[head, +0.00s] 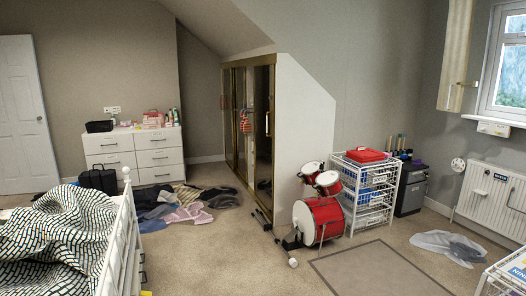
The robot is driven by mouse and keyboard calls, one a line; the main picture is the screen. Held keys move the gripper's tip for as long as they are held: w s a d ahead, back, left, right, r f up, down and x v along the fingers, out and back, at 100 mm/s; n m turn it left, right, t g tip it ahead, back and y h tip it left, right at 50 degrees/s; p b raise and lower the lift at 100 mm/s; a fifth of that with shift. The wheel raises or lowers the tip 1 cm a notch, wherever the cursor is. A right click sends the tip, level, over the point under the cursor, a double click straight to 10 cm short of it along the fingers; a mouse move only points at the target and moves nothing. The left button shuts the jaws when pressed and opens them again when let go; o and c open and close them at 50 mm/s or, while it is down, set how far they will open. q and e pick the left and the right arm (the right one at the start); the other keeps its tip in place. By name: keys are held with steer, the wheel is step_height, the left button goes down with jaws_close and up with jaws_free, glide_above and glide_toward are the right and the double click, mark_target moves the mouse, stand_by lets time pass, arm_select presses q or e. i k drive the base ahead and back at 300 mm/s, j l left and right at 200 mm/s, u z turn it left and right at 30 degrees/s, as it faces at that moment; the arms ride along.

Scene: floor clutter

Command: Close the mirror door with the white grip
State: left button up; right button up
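A wardrobe with tall mirror doors (262,150) in gold-brown frames stands under the sloping ceiling near the middle of the view. Dark glass and reflections show in the doors. A small pale vertical strip (268,124) shows on the door nearest me; it may be the white grip, but it is too small to be sure. I cannot tell clearly how far any door stands open. Neither of my grippers is in view.
Clothes (175,207) lie on the carpet left of the wardrobe. A red drum kit (318,220) and a white wire-basket rack (366,190) stand right of it. A white-railed bed (118,235) fills the lower left. Carpet (225,262) in the middle foreground is clear.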

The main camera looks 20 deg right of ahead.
mark_target(264, 76)
steer(key=i+l+z, duration=0.25)
steer(key=i, duration=0.2)
steer(key=i+z, duration=0.25)
steer(key=i, duration=0.2)
steer(key=i+u, duration=0.1)
steer(key=i, duration=0.45)
steer(key=i+l+u, duration=0.1)
steer(key=i, duration=0.45)
steer(key=i+l+u, duration=0.1)
steer(key=i, duration=0.4)
steer(key=i+l, duration=0.15)
steer(key=i, duration=0.4)
steer(key=i+u, duration=0.3)
steer(key=i, duration=2)
steer(key=i+j, duration=0.1)
steer(key=i, duration=2.2)
steer(key=l+z, duration=0.05)
steer(key=l, duration=0.05)
